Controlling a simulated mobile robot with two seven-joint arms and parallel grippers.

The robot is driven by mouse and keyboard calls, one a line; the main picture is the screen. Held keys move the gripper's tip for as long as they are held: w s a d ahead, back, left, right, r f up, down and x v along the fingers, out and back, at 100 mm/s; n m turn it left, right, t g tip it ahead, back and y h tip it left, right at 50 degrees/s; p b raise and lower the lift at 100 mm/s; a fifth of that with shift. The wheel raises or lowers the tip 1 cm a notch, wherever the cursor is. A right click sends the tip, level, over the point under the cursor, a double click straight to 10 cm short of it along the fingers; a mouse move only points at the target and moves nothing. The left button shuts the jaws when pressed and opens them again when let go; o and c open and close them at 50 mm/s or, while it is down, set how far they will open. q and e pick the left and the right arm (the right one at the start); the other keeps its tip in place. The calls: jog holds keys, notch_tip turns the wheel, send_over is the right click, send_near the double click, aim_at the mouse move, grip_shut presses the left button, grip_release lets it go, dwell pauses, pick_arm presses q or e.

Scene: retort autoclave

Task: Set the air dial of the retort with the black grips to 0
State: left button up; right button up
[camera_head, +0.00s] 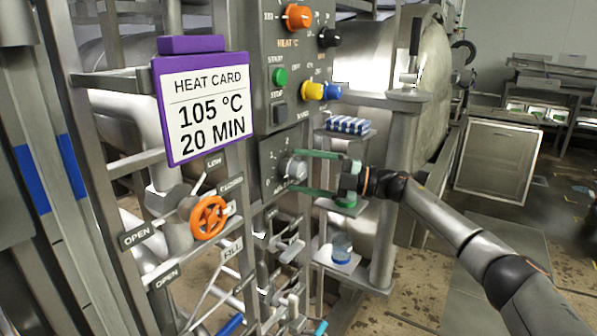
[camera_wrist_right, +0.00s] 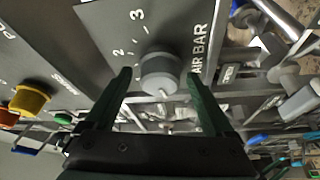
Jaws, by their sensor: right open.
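The air dial (camera_head: 293,168) is a grey round knob on a small dark panel below the main control panel. In the right wrist view the dial (camera_wrist_right: 160,73) sits beside the print "AIR BAR", with the numbers 2 and 3 near it. Its pointer setting is too small to read. My right gripper (camera_head: 297,171) is open, with its two green fingers reaching toward the panel. In the wrist view the fingers (camera_wrist_right: 160,80) stand on either side of the dial, with visible gaps. The retort's door lever (camera_head: 415,37) has a black grip. My left gripper is out of view.
Above are an orange heat knob (camera_head: 297,17), a black knob (camera_head: 329,38), a green button (camera_head: 280,76) and yellow and blue knobs (camera_head: 313,90). A heat card (camera_head: 203,105) reads 105 °C, 20 MIN. An orange valve wheel (camera_head: 208,216) and pipes crowd the lower left.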

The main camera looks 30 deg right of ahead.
pick_arm(q)
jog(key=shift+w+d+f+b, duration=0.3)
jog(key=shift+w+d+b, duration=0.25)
jog(key=shift+b, duration=0.3)
pick_arm(e)
jog(key=v, duration=1.1)
jog(key=shift+d, duration=0.15)
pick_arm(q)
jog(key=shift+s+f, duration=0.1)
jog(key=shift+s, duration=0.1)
pick_arm(e)
jog(key=shift+s, duration=0.1)
